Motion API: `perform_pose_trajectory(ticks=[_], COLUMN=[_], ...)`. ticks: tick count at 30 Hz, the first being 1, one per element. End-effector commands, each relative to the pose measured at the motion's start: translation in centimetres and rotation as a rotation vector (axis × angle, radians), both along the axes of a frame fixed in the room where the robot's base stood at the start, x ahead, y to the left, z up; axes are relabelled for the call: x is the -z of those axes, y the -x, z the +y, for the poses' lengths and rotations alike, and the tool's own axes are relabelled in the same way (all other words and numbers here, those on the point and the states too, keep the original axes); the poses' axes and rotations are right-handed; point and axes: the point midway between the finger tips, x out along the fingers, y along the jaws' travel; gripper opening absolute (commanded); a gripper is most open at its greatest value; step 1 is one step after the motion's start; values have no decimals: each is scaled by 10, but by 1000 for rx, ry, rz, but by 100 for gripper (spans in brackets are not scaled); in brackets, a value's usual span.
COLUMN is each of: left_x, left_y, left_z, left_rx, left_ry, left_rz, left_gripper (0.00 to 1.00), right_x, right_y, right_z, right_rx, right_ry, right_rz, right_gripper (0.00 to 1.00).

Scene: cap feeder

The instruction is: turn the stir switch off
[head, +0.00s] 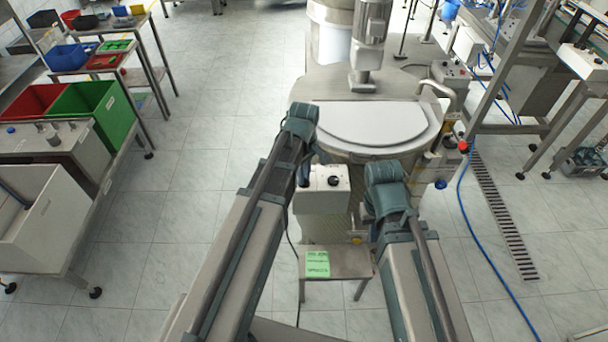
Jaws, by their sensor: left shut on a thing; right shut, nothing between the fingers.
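A light grey switch box (323,200) stands in front of the large round machine, with a black knob (333,181) showing on its top. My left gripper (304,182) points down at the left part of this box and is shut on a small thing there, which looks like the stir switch. The fingers hide that switch, so I cannot tell its setting. My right gripper (379,228) is to the right of the box, apart from it, pointing down, shut and empty.
The steel machine has a pale half-round lid (372,122) behind the box. A small stool (345,263) with a green label (317,264) is below. A blue hose (470,228) lies on the right floor. Red (32,100) and green bins (108,125) stand left. The left floor is clear.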

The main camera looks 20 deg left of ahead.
Motion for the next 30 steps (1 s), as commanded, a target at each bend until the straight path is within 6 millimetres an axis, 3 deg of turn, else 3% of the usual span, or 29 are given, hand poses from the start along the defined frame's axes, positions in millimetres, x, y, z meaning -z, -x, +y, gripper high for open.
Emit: perform_pose_trajectory(ticks=[14, 15, 19, 30], left_x=[0, 0, 0, -2], left_y=[0, 0, 0, 0], left_z=[0, 0, 0, 0], left_rx=[-12, -12, -11, -10], left_ry=[0, 0, 0, 0], left_rz=[0, 0, 0, 0], left_gripper=[0, 22, 45, 46], right_x=[0, 0, 0, -2], right_y=[0, 0, 0, 0], right_z=[0, 0, 0, 0], right_rx=[0, 0, 0, 0], right_ry=[0, 0, 0, 0], right_rz=[0, 0, 0, 0], right_gripper=[0, 0, 0, 0])
